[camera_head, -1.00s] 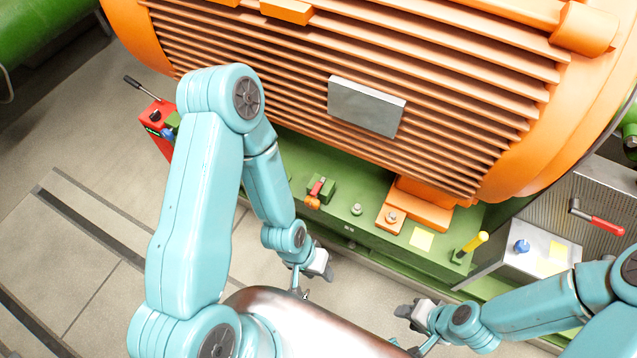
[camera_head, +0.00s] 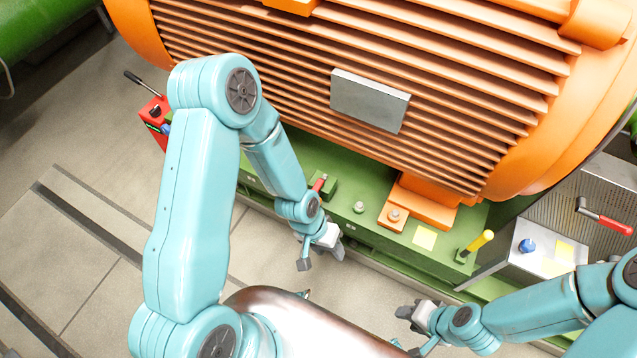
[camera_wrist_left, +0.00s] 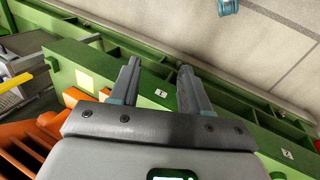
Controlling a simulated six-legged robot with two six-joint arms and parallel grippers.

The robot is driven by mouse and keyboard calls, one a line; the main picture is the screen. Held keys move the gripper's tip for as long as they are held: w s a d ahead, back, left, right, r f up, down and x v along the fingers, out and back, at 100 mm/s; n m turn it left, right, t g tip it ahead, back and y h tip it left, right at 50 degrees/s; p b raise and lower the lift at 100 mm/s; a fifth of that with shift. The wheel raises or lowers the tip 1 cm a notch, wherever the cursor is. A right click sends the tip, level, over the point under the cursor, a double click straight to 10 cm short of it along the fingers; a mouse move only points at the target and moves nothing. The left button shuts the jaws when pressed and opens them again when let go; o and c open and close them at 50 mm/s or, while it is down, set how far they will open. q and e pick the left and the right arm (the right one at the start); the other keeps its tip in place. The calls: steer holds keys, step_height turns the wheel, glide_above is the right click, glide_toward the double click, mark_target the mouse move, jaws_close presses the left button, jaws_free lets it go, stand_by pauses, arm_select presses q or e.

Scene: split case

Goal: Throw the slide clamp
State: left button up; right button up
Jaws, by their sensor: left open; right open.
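I cannot tell for sure which part is the slide clamp. One candidate is a small red-handled fitting (camera_head: 319,183) on a green block on the green base, partly hidden by my left wrist. Another is the yellow-handled lever (camera_head: 479,241) further right on the base. My left gripper (camera_head: 321,258) is open and empty, in front of the base's near edge, below the red-handled fitting. In the left wrist view its fingers (camera_wrist_left: 160,68) are apart over the green rail (camera_wrist_left: 230,108), with a label "1" between them. My right gripper (camera_head: 410,330) is open and empty, lower right, below the yellow lever.
The large orange ribbed motor case (camera_head: 440,90) fills the back. A red box with a black lever (camera_head: 154,112) stands left. A grey panel with a blue knob (camera_head: 526,246) and a red-handled lever (camera_head: 604,222) are right. Open floor (camera_head: 80,215) lies left.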

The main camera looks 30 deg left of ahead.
arm_select(q)
steer(key=w+a+r+m+y+b, duration=0.1)
steer(key=w+a+b, duration=0.1)
steer(key=w, duration=0.3)
steer(key=w+a+r+b, duration=0.2)
steer(key=w, duration=0.4)
steer(key=y+b, duration=0.3)
glide_toward(318, 185)
step_height(318, 185, down, 8)
steer(key=shift+w+r+b, duration=0.1)
steer(key=shift+b, duration=1)
arm_select(e)
step_height(318, 185, down, 11)
steer(key=shift+r, duration=0.1)
arm_select(q)
jaws_close()
